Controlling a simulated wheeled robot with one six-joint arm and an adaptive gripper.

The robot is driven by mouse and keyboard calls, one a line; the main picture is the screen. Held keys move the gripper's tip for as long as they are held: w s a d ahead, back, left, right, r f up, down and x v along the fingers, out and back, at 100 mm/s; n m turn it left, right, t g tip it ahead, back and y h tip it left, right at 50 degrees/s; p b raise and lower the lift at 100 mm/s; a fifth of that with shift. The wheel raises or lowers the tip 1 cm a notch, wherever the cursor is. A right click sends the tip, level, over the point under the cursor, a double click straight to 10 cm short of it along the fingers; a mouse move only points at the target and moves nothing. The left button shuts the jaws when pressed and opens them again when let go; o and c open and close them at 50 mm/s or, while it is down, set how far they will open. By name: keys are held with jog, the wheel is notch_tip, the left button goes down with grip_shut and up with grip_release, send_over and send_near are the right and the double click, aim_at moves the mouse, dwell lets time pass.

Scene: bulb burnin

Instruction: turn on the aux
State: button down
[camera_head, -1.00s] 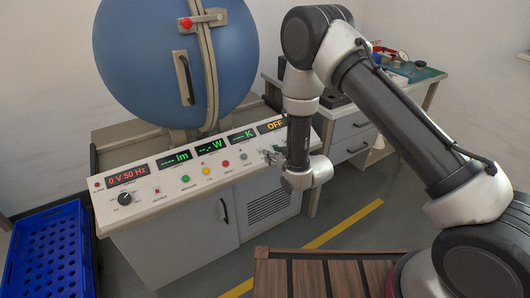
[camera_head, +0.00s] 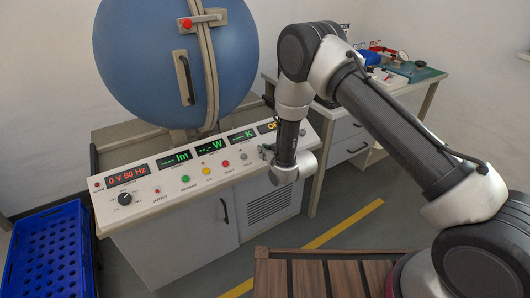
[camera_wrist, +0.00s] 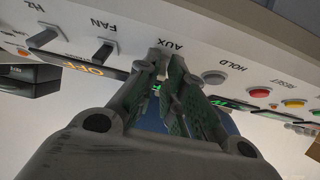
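The aux switch (camera_wrist: 163,56) is on the sloping panel under the AUX label in the wrist view. My gripper (camera_wrist: 165,68) has its fingertips at this switch, one on each side, with a narrow gap between them. Whether either fingertip touches the switch cannot be told. In the head view my gripper (camera_head: 266,151) is at the right part of the control panel (camera_head: 150,207), where it and my arm hide the switch. An amber display (camera_head: 271,126) is partly covered by my arm; in the wrist view this display (camera_wrist: 97,71) reads OFF.
The fan switch (camera_wrist: 103,50) and the hold button (camera_wrist: 214,77) flank the aux switch. A large blue sphere (camera_head: 140,60) stands behind the panel. A blue crate (camera_head: 45,255) is at left, a bench (camera_head: 345,133) at right, and a slatted wooden surface (camera_head: 308,275) in front.

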aim_at(259, 141)
jog(key=shift+w+r, duration=0.1)
jog(key=shift+r, duration=0.05)
jog(key=shift+w+a+r+g+h, duration=0.15)
jog(key=shift+r+g+h, duration=0.15)
jog(key=shift+g, duration=0.25)
jog(key=shift+w+a+r+g+h, duration=0.1)
jog(key=shift+w+r+g+h, duration=0.05)
jog(key=shift+g+h, duration=0.35)
jog(key=shift+w+a+r+g+h, duration=0.2)
jog(key=shift+g+h, duration=0.1)
jog(key=shift+g, duration=0.3)
jog(key=shift+w+a+r+g+h, duration=0.1)
jog(key=shift+w+r+g+h, duration=0.15)
jog(key=shift+g, duration=0.3)
jog(key=g+h, duration=0.1)
jog(key=w+g+h, duration=0.1)
jog(key=shift+a+r+g, duration=0.1)
jog(key=shift+a+g, duration=0.25)
jog(key=shift+g, duration=0.05)
jog(key=shift+w+a+g+h, duration=0.2)
jog(key=shift+g+h, duration=0.25)
jog(key=shift+g, duration=0.2)
jog(key=shift+w+a+g+h, duration=0.1)
jog(key=shift+w+g+h, duration=0.1)
jog(key=shift+g+h, duration=0.35)
jog(key=c, duration=1.5)
grip_release()
